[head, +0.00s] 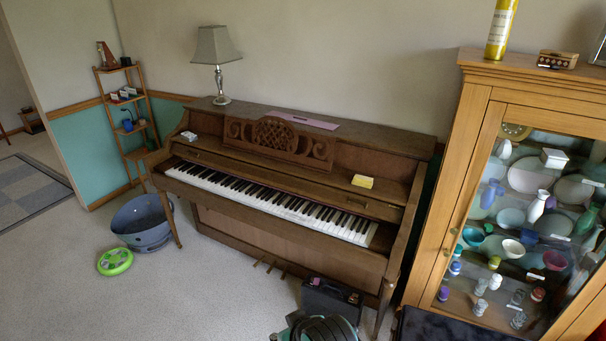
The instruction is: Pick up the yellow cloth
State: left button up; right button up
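A small yellow cloth (362,181), folded flat, lies on the right part of the ledge above the keys of the brown upright piano (240,229). Nothing covers it in the head view.
A lamp (216,62) and a pink flat item (303,120) are on the piano top. A black case (331,299) sits on the floor before its right end. A glass cabinet (448,190) stands at right. A tub (143,222) and green disc (115,261) lie left; front-left floor is clear.

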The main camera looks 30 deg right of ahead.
aim_at(361, 181)
jog(key=i+j, duration=0.15)
jog(key=i, duration=0.3)
jog(key=i+j+z, duration=0.1)
jog(key=i, duration=0.3)
jog(key=i+z, duration=0.2)
jog(key=z, duration=0.25)
jog(key=i+j+z, duration=0.1)
jog(key=z, duration=0.35)
jog(key=i+j+z, duration=0.2)
jog(key=z, duration=0.25)
jog(key=i, duration=0.1)
